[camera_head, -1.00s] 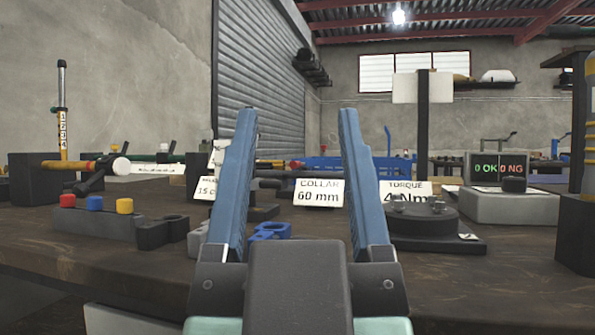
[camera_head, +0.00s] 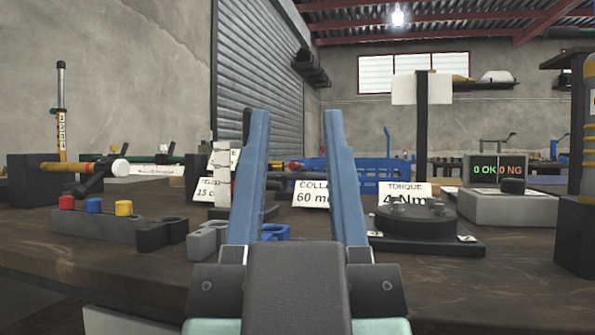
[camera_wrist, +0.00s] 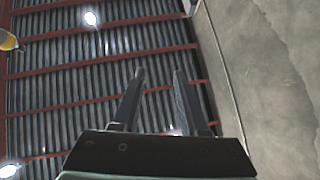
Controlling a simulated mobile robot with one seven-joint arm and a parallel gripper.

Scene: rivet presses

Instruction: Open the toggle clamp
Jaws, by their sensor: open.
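My gripper (camera_head: 295,115) is in the lower middle of the head view, its two blue fingers apart and nothing between them. It also shows in the wrist view (camera_wrist: 159,73), fingers apart against the roof. A red-tipped handle (camera_head: 295,165) lies beyond the fingers, behind the collar card; it may belong to the toggle clamp, but I cannot tell. A dark upright piece (camera_head: 247,122) shows behind the left finger, mostly hidden. No toggle clamp is clearly identifiable, and no contact with the gripper is visible.
The bench (camera_head: 120,262) holds a block with red, blue and yellow pegs (camera_head: 97,222), a collar card (camera_head: 312,196), a round black torque fixture (camera_head: 416,222) and a counter display (camera_head: 498,168). A blue part (camera_head: 275,232) is partly hidden by my gripper.

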